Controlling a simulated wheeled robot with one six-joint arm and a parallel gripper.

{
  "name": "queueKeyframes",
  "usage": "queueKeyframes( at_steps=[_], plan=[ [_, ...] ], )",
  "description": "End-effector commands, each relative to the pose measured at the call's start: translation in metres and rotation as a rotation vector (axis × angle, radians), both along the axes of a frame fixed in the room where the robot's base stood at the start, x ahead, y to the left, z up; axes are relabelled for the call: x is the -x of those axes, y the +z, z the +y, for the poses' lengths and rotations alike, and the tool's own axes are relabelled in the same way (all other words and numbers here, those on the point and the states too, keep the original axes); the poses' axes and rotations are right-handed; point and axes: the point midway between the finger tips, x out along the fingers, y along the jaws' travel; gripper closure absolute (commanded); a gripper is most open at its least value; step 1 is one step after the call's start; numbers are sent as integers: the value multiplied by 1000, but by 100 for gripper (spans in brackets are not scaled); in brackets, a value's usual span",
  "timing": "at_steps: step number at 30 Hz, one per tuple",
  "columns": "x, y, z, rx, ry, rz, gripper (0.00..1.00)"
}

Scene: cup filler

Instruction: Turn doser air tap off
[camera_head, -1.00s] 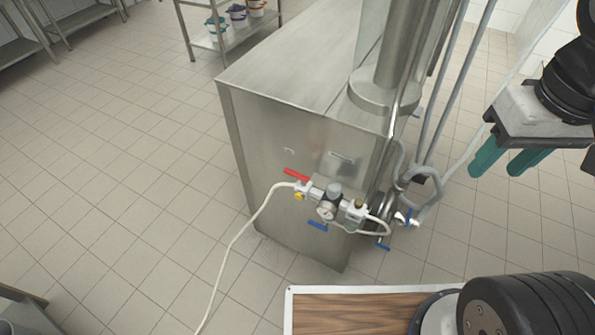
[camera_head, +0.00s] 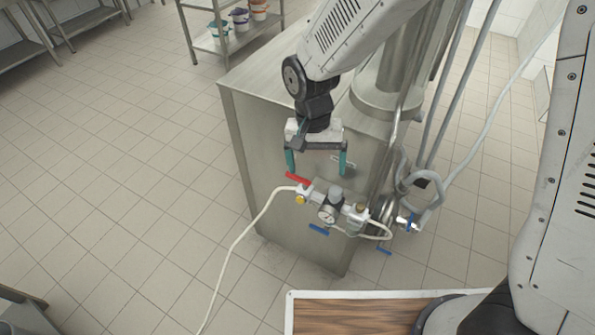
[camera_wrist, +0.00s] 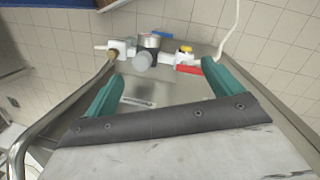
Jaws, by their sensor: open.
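The doser air tap has a red lever handle (camera_head: 298,178) at the left end of the air fittings on the steel cabinet's front. The lever points up and left from the valve body. In the wrist view the red lever (camera_wrist: 188,69) lies beyond the tip of the right-hand finger. My gripper (camera_head: 317,165) is open, its two green fingers pointing down in front of the cabinet, just above the fittings. The left finger's tip appears close to the red lever in the head view; I cannot tell if they touch. Nothing shows between the fingers.
A round gauge (camera_head: 327,213) and regulator sit beside the tap. Blue handles (camera_head: 318,229) hang below. A pale hose (camera_head: 241,235) runs from the tap to the floor. The steel cabinet (camera_head: 250,150) stands behind. The tiled floor at left is clear.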

Motion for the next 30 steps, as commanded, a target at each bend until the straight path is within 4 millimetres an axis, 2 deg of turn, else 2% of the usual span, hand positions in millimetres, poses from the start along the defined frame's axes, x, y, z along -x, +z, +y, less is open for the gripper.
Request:
queueKeyframes(
  at_steps=[1,3,6,8,14,24,30],
  plan=[
    [-8,-14,13,-1,-47,-19,9],
    [-25,-23,27,-16,-145,-66,9],
    [-42,-18,37,-50,-252,-126,9],
    [-46,-17,40,-61,-298,-145,9],
    [-49,-22,41,-66,-367,-159,9],
    [-48,-73,40,-63,-367,-157,9],
    [-48,-92,40,-65,-367,-158,9]
  ],
)
